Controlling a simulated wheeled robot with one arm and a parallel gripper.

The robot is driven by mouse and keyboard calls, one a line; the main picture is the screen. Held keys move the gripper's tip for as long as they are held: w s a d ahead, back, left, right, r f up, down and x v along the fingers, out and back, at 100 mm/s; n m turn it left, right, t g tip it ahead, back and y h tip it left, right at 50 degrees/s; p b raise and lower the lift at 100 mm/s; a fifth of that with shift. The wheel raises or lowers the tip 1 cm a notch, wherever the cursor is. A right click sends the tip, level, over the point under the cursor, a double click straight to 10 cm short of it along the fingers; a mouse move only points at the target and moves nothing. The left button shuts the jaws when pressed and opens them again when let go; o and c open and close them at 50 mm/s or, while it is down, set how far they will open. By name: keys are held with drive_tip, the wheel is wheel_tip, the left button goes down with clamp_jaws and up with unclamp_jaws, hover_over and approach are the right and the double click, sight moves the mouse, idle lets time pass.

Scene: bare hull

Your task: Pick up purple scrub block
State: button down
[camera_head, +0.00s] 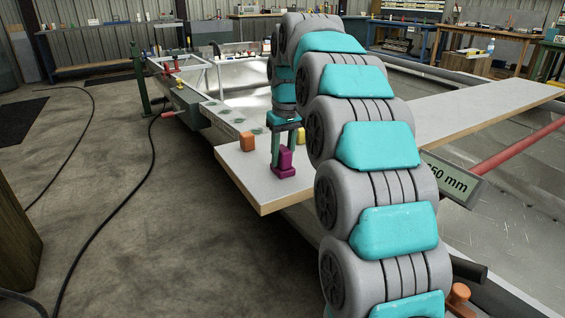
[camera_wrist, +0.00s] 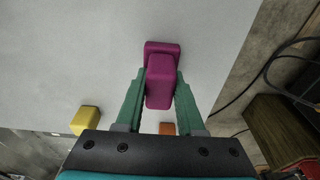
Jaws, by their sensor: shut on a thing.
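The purple scrub block (camera_head: 285,161) is magenta-purple, with an upright part on a wider, flat foot. It stands on the pale plank (camera_head: 460,115) near its front end. In the wrist view the block (camera_wrist: 160,80) is between the two green fingers. My gripper (camera_head: 285,158) reaches down from above and is shut on the block's upright part. In the wrist view my gripper (camera_wrist: 160,88) has a finger against each side. The foot of the block appears to rest on the plank; I cannot tell a small gap.
An orange block (camera_head: 247,141) stands just left of the purple one on the plank. A yellow block (camera_head: 277,119) sits behind my gripper. The plank's near edge drops to the concrete floor.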

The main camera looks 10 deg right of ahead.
sight(282, 147)
drive_tip(key=shift+r, duration=0.1)
idle(0.3)
drive_tip(key=shift+r, duration=1.65)
drive_tip(key=s+r+b, duration=0.1)
drive_tip(key=s, duration=1.5)
drive_tip(key=shift+d+r, duration=0.25)
drive_tip(key=shift+d, duration=0.15)
